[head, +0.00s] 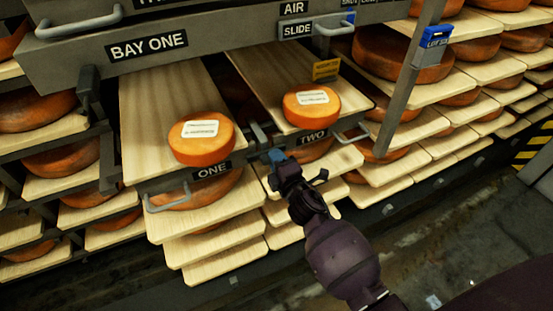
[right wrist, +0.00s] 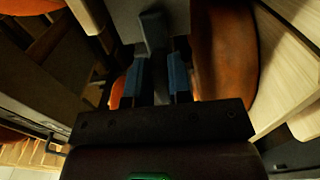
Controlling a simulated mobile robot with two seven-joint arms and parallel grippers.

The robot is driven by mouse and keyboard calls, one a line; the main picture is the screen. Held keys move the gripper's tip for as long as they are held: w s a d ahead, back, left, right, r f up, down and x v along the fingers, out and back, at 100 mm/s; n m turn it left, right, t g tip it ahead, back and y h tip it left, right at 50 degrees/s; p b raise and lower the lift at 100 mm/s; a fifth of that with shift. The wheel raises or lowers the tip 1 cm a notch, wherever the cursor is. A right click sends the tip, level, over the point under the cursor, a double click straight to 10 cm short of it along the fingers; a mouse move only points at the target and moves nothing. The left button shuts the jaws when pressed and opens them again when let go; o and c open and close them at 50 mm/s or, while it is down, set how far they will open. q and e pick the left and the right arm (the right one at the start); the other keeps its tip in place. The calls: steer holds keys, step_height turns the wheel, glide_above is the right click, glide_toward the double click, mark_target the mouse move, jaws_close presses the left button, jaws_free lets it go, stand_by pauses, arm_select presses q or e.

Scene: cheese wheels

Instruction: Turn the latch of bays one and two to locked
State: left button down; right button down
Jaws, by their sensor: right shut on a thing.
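The bay one board (head: 150,108) carries an orange cheese wheel (head: 201,152) with a white label, above the ONE plate (head: 212,170). The bay two board (head: 262,83) carries another labelled wheel (head: 312,113), above the TWO plate (head: 313,137). My right gripper (head: 277,156) is at the front between the two boards, just left of the TWO plate. In the right wrist view its blue-tipped fingers (right wrist: 160,75) are shut on a dark grey latch lever (right wrist: 153,32). The latch's setting is hard to tell. My left gripper is not in view.
A grey BAY ONE panel (head: 60,60) with pull handles overhangs the boards. Handles (head: 166,202) stick out at the front of bays one and two. A grey post (head: 405,85) with a blue tag stands to the right. Open floor (head: 450,230) lies at lower right.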

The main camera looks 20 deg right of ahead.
stand_by(0.4)
steer(key=c, duration=1)
jaws_free()
steer(key=shift+c, duration=0.2)
steer(key=s+p, duration=0.1)
steer(key=s, duration=1)
steer(key=shift+d, duration=0.2)
steer(key=shift+w, duration=0.1)
